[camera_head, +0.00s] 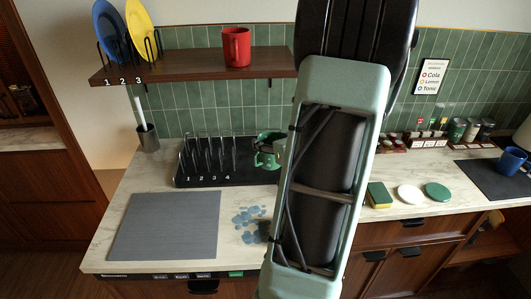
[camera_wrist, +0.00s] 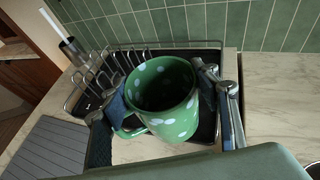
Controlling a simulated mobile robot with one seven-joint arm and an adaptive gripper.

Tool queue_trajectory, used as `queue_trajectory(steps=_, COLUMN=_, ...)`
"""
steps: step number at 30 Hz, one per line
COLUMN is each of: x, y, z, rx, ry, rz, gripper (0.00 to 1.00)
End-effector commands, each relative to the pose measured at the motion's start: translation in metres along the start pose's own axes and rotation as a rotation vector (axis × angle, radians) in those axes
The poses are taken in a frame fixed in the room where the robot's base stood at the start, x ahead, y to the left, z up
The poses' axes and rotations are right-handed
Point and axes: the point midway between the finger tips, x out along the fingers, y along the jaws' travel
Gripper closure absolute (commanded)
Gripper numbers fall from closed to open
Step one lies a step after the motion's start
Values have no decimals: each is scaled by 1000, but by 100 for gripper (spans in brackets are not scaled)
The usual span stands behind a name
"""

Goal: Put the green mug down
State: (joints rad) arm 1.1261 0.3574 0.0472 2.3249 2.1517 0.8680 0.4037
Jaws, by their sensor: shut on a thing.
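The green mug with pale dots (camera_wrist: 172,122) is between the two fingers of my gripper (camera_wrist: 161,97), which is shut on it. The mug's opening faces up toward the wrist camera and its handle is at the lower left. In the head view the mug (camera_head: 267,152) shows over the right end of the black drying-rack tray (camera_head: 248,179), partly hidden by my arm. I cannot tell whether its base touches the tray. My gripper is mostly hidden there.
Numbered wire slots (camera_head: 207,155) stand left of the mug. A grey ribbed mat (camera_head: 163,226) lies in front, with blue patches (camera_head: 249,217) beside it. A shelf (camera_head: 190,67) with a red mug (camera_head: 236,47) hangs above. A blue mug (camera_head: 512,160) stands far right.

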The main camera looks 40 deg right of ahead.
Motion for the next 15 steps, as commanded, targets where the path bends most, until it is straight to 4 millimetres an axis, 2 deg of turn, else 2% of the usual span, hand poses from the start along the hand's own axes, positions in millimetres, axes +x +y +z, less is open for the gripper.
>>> queue_trajectory(steps=1, x=14, y=-5, z=-11, rx=2, ry=-1, rz=1, gripper=95)
queue_trajectory(steps=6, x=42, y=-16, z=-27, rx=1, ry=-2, rz=1, gripper=95)
queue_trajectory(steps=15, x=61, y=-23, z=-37, rx=0, ry=-2, rz=1, gripper=95)
